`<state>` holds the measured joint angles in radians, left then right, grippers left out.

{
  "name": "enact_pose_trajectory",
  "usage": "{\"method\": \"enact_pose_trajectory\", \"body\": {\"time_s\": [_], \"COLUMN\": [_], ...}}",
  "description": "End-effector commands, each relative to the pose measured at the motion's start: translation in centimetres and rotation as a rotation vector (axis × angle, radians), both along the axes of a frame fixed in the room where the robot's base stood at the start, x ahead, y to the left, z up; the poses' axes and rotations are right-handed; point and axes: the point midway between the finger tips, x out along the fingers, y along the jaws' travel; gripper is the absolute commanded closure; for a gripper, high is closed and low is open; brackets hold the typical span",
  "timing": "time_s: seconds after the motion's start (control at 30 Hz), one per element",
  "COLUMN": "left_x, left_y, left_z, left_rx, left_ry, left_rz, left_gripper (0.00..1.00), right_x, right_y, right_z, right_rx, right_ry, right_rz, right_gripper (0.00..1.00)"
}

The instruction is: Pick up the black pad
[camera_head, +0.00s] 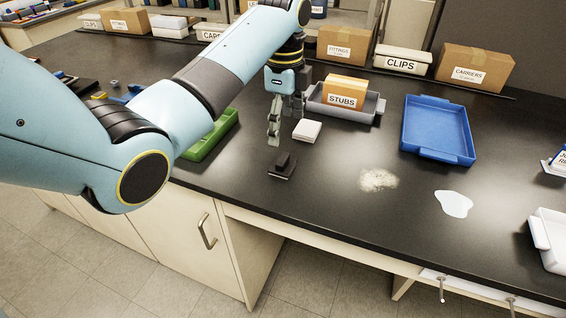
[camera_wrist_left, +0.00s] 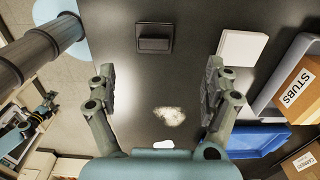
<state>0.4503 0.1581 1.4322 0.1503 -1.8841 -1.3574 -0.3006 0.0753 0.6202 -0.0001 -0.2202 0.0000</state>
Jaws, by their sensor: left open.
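The black pad (camera_head: 282,166) is a small dark square with a raised block on top. It lies flat on the black bench near the front edge, and in the left wrist view (camera_wrist_left: 154,38) it shows at the top. My left gripper (camera_head: 286,120) is open and empty above the bench, behind the pad and apart from it.
A white square block (camera_head: 307,130) lies close behind the pad. A grey tray (camera_head: 362,112) with a STUBS box, a green tray (camera_head: 208,138) and a blue tray (camera_head: 438,128) stand around. Pale powder (camera_head: 378,180) and a white puddle (camera_head: 454,204) lie to the right.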

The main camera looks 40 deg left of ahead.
Motion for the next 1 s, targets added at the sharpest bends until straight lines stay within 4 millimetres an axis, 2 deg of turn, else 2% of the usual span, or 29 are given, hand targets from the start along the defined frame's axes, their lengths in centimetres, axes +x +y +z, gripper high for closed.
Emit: {"method": "enact_pose_trajectory", "body": {"time_s": [0.1,0.2,0.37,0.53,0.67,0.97,1.0], "left_x": [-0.3,-0.2,-0.3,-1.0,-1.0,-0.9,-0.9], "left_y": [-0.1,-0.1,-0.1,-0.4,-0.3,-0.4,-0.4], "left_z": [-2.3,-3.7,-4.8,-7.3,-9.1,-9.7,-9.7], "left_rx": [-0.001,-0.001,0.000,0.000,0.001,0.001,0.001], "left_ry": [0.006,0.004,0.001,0.005,0.002,-0.001,-0.001], "left_rz": [0.001,0.002,0.002,0.003,0.003,0.003,0.003], "left_gripper": [0.15,0.15,0.15,0.15,0.15,0.15,0.21], "right_x": [0.0,0.0,0.0,0.0,0.0,0.1,0.1], "right_y": [-0.4,-0.6,-0.6,-0.6,-0.6,-0.5,-0.4], "right_z": [0.2,0.3,0.4,1.3,1.2,1.2,1.2], "right_rx": [-0.004,-0.006,-0.007,-0.007,-0.007,-0.005,-0.005], "right_ry": [0.000,0.000,0.000,0.000,0.000,-0.001,-0.001], "right_rz": [0.002,0.002,0.002,0.002,0.002,0.002,0.002], "right_gripper": [0.15,0.15,0.15,0.15,0.15,0.15,0.15]}}
